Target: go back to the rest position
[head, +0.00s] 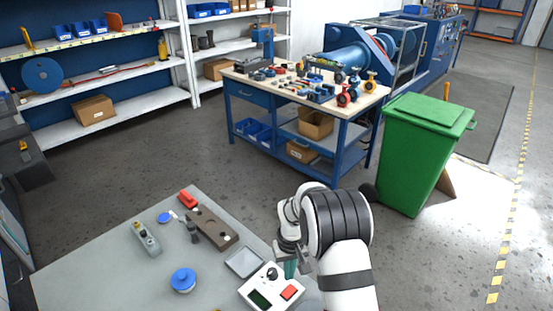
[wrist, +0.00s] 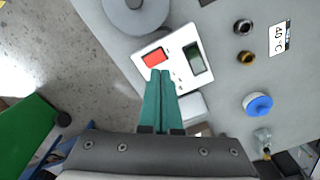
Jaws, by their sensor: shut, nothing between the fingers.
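My gripper (head: 290,268) is at the near right part of the grey table (head: 95,270), partly hidden by my white arm in the head view. In the wrist view its two teal fingers (wrist: 160,76) lie together with nothing between them. They point down over a white box (head: 262,297) with a red button, a dark display and a black knob. The box also shows in the wrist view (wrist: 182,46), its lower part hidden behind the fingers. Whether the fingertips touch the box I cannot tell.
A shallow square tray (head: 244,262) lies beside the box. A blue-topped round part (head: 183,280), a brown block (head: 213,228), a grey device (head: 146,238) and a red piece (head: 188,198) stand on the table. A green bin (head: 415,150) and a workbench (head: 300,88) are beyond.

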